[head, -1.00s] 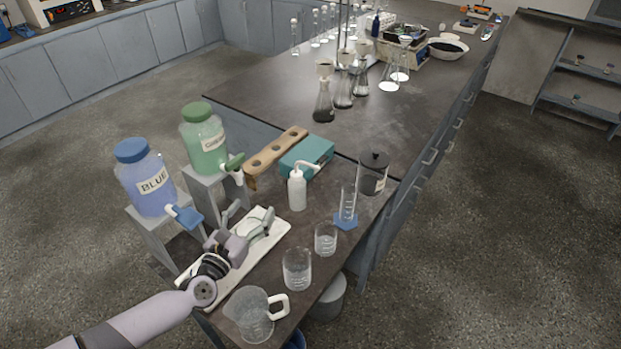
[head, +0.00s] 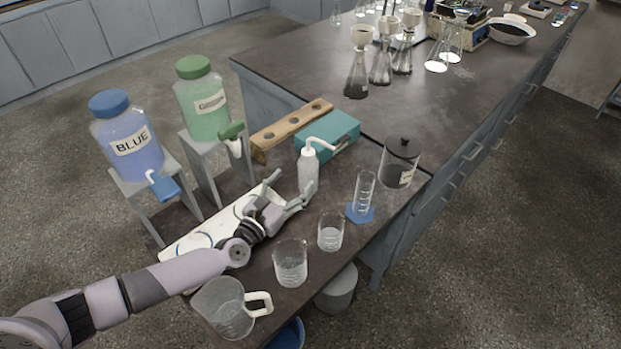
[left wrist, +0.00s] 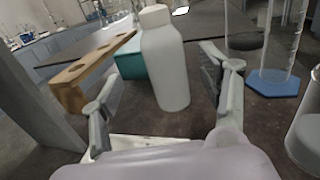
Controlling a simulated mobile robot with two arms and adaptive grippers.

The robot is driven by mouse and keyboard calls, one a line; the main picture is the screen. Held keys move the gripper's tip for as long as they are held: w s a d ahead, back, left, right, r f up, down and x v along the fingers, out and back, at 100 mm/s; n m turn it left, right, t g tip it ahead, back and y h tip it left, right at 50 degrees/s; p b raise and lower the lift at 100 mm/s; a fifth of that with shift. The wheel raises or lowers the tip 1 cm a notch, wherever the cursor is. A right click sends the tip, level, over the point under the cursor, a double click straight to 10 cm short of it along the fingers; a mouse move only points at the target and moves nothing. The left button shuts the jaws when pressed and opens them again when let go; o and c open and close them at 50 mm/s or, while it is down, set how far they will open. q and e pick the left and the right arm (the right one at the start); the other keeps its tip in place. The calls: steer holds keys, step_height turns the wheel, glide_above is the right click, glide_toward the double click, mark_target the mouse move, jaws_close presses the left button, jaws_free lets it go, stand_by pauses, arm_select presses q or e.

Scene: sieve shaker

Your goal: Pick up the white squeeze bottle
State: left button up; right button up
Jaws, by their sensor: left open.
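The white squeeze bottle (head: 308,174) stands upright on the dark bench, its bent spout pointing right. It also stands large in the middle of the left wrist view (left wrist: 167,62). My left gripper (head: 287,189) is open and faces the bottle from the near left. In the left wrist view its two fingers (left wrist: 163,92) are spread to either side of the bottle's line, and a strip of bench seems to show between them and the bottle. The bottle's lower edge in the head view is partly close behind a finger. My right gripper is not in view.
A teal box (head: 333,135) and a wooden rack (head: 290,131) stand behind the bottle. A graduated cylinder (head: 364,193), beakers (head: 331,232) and a pitcher (head: 224,308) stand to the right and in front. A white tray (head: 205,235) lies under my arm. Blue (head: 128,140) and green (head: 203,100) jugs stand left.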

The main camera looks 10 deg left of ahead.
mark_target(302, 179)
arm_select(q)
steer(key=shift+w+d+f+b, duration=0.1)
steer(key=shift+w+f+b, duration=0.1)
steer(key=shift+f+b, duration=0.65)
steer(key=shift+w+d+f+p, duration=0.1)
steer(key=shift+w+d+p, duration=0.1)
steer(key=shift+w+p, duration=0.3)
steer(key=x, duration=0.5)
steer(key=shift+d+p, duration=0.25)
steer(key=shift+p, duration=0.15)
steer(key=shift+w+d, duration=0.15)
steer(key=shift+w, duration=0.4)
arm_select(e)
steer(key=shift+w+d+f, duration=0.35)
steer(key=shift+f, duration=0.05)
arm_select(q)
steer(key=shift+c, duration=0.4)
steer(key=c, duration=0.7)
steer(key=shift+o, duration=0.2)
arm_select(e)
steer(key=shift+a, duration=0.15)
